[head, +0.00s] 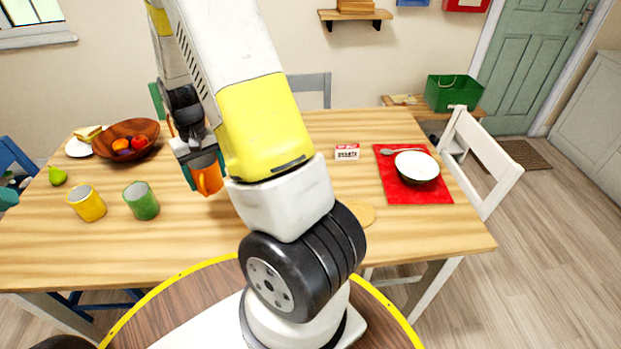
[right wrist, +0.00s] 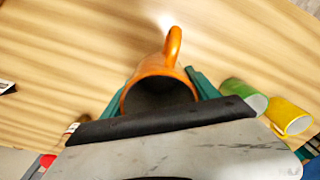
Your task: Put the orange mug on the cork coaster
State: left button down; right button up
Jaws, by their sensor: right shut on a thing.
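The orange mug (head: 208,180) is left of the middle of the table in the head view, its handle facing the front. My right gripper (head: 200,163) is shut on it. In the right wrist view the mug (right wrist: 160,72) sits between the teal fingers, with its dark opening facing the camera. I cannot tell whether its base touches the table. The cork coaster (head: 361,213) is a flat tan disc near the front right of the table, to the right of the mug. My arm hides its left part.
A green mug (head: 141,201) and a yellow mug (head: 87,203) stand left of the orange mug. A wooden fruit bowl (head: 126,140) is behind them. A small box (head: 347,152) and a red mat (head: 417,190) with a bowl (head: 417,167) lie beyond the coaster.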

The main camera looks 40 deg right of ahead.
aim_at(356, 208)
jog(key=i+z, duration=0.1)
jog(key=z, duration=1.65)
